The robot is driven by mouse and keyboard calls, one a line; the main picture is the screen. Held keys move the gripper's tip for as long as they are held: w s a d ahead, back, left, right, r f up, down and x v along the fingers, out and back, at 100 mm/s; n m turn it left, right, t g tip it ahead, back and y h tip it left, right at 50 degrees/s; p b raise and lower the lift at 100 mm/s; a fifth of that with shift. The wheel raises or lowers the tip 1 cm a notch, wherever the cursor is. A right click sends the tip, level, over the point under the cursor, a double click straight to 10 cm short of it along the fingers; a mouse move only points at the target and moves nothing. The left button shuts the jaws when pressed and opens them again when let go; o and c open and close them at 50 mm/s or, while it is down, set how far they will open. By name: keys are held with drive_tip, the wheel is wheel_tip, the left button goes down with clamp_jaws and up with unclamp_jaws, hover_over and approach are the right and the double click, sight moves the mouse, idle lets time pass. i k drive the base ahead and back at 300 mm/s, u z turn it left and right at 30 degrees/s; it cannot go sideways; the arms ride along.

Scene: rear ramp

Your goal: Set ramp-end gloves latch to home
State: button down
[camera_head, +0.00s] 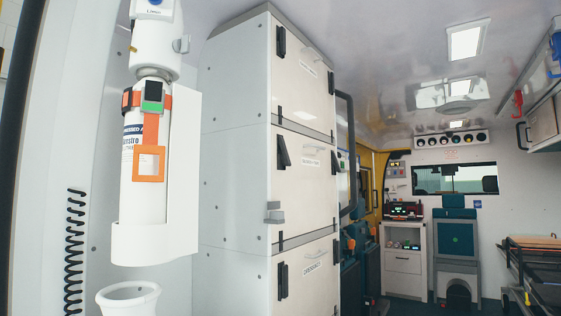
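A tall grey-white cabinet has three stacked doors: a top door (302,85), a middle door (302,185) and a bottom door (308,285). Each has a small label too small to read surely, so I cannot tell which is gloves. Black latches sit near the door sides: top left (281,42), top right (331,82), middle left (282,150), middle right (334,162), bottom left (282,281) and bottom right (335,251). The middle left latch looks tilted; the top and bottom left ones look upright. My gripper is not in view.
A gas cylinder (131,195) in a white holder stands at the left, with a coiled black cord (74,250) beside it. A stretcher (535,265) is at the right. A seat (456,245) and a small cabinet (403,272) are at the back.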

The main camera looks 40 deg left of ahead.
sight(285, 156)
drive_tip(key=z, duration=0.05)
drive_tip(key=k, duration=1.25)
drive_tip(key=u, duration=1.4)
drive_tip(key=i, duration=0.5)
drive_tip(key=u, duration=0.05)
